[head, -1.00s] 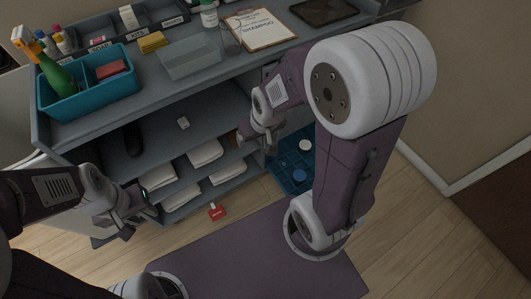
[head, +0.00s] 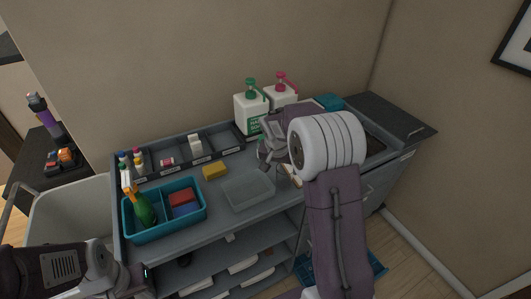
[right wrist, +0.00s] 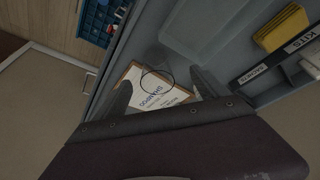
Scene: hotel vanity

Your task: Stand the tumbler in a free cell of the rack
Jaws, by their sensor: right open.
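The clear tumbler (right wrist: 157,82) shows in the right wrist view as a faint round rim over the clipboard on the counter. My right gripper (right wrist: 162,88) is open, with one finger on each side of the tumbler; I cannot tell whether they touch it. In the head view my right gripper (head: 276,158) is above the counter and mostly hides the tumbler. The blue rack (head: 375,263) is low on the floor, partly behind my right arm. It also shows in the right wrist view (right wrist: 92,24). My left gripper (head: 136,282) is at the lower left, its jaws unclear.
A clear tray (head: 247,192) stands left of the right gripper. The clipboard (right wrist: 134,88) lies under the tumbler. A teal caddy (head: 164,222) with a spray bottle is at the counter's left. Pump bottles (head: 251,112) stand behind, and a yellow sponge (head: 215,170) lies nearby.

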